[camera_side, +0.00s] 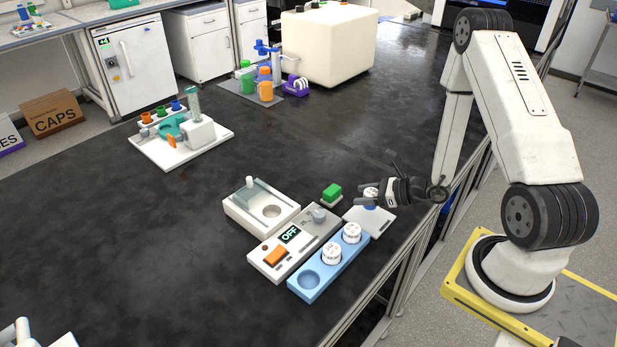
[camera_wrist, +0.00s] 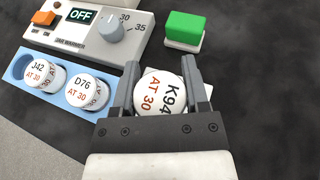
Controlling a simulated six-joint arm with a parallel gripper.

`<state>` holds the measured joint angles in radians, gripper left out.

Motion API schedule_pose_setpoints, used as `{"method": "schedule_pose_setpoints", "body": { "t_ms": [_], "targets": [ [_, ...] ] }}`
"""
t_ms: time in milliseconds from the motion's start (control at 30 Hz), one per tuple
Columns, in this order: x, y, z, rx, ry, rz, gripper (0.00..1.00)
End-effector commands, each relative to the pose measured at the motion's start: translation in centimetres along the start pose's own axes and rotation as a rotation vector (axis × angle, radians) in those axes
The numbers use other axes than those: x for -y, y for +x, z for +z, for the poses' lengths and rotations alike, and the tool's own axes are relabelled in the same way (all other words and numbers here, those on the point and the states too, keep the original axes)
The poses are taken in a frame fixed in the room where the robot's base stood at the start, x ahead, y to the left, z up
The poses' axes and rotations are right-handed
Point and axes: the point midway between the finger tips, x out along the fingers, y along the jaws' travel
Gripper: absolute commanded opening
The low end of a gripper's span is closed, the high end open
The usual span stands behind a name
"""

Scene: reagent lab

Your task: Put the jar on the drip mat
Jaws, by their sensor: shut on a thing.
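The jar (camera_wrist: 158,92) has a white lid marked K94 and AT 30 and sits between the two fingers of my gripper (camera_wrist: 159,66), which is shut on it. In the side view the jar's white top (camera_side: 370,192) shows at the tip of my gripper (camera_side: 381,190), with some blue just below it. A flat white square plate, seemingly the drip mat (camera_side: 381,225), lies under the jar. Only a small edge of the plate shows in the wrist view. I cannot tell whether the jar touches the plate or hangs just above it.
A blue rack (camera_side: 308,280) beside the plate holds two jars, J42 (camera_wrist: 42,76) and D76 (camera_wrist: 86,92), with one empty well. The jar warmer (camera_side: 268,260) reads OFF. A green block (camera_side: 332,191) and an open white box (camera_side: 240,210) stand nearby.

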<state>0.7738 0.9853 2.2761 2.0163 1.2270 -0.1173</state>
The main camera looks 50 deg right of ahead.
Motion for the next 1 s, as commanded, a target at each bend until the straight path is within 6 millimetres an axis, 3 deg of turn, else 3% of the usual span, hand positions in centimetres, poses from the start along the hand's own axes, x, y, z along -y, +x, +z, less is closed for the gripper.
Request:
{"method": "schedule_pose_setpoints", "body": {
  "t_ms": [467, 967, 1000],
  "targets": [
    [0.0, 1.2, -3.0, -0.001, 0.001, 0.0, 0.0],
    [0.0, 1.4, -3.5, 0.0, 0.0, 0.0, 0.0],
    [0.0, 1.4, -3.5, -0.001, 0.0, 0.0, 0.61]
  ]
}}
